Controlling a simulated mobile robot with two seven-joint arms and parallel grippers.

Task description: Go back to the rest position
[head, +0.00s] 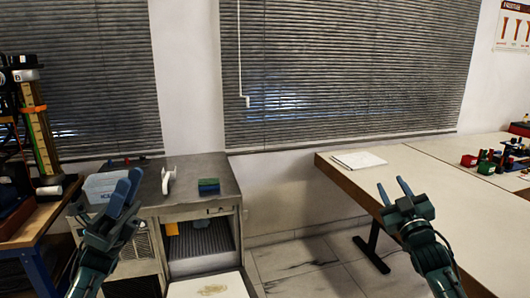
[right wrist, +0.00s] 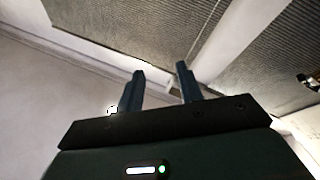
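My left gripper (head: 130,178) is raised at the lower left of the head view, in front of the grey cabinet and a pale translucent bin. Its two fingers are seen partly from the side, with their tips apart, and nothing shows between them. My right gripper (head: 393,188) is raised in front of the long pale table at the right. Its fingers are spread and empty. The right wrist view also shows its fingers (right wrist: 161,80) apart, with only wall and window blind beyond them.
The grey cabinet (head: 205,172) carries the bin (head: 100,187), a white object (head: 168,179) and a green-blue block (head: 208,186). A rig with a scale column (head: 38,130) stands far left. The pale table (head: 460,212) holds papers (head: 359,160). Open floor (head: 300,265) lies between.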

